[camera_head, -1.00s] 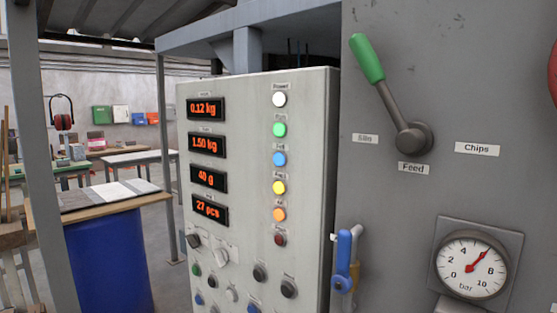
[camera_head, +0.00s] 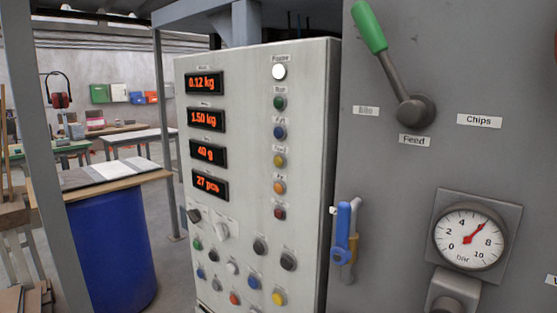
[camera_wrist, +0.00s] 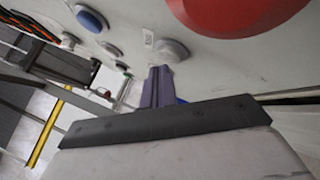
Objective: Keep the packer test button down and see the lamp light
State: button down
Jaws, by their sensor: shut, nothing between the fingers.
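The grey control panel (camera_head: 255,150) stands in the middle of the head view. Its top lamp (camera_head: 279,72) is white and lit. The green lamp (camera_head: 280,102), blue lamp (camera_head: 280,132), yellow lamp (camera_head: 279,160), orange lamp (camera_head: 279,187) and red lamp (camera_head: 279,213) below look dark. Several push buttons sit low on the panel; their labels are too small to read, so I cannot tell the test button. My gripper (camera_wrist: 160,72) shows only in the wrist view, shut and empty, its tips by a grey button (camera_wrist: 171,50). I cannot tell whether they touch the panel.
A large red knob (camera_wrist: 235,14) is close to the fingers in the wrist view. A blue-handled valve (camera_head: 343,235), a green-tipped lever (camera_head: 392,62) and a pressure gauge (camera_head: 470,236) are right of the panel. A blue barrel (camera_head: 110,255) stands left.

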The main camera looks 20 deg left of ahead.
jog(key=shift+s+a, duration=0.1)
jog(key=shift+s, duration=0.2)
jog(key=s, duration=0.1)
jog(key=s+a+b, duration=0.1)
jog(key=s, duration=0.2)
jog(key=shift+s+a, duration=0.35)
jog(key=shift+s, duration=0.05)
dwell(0.4)
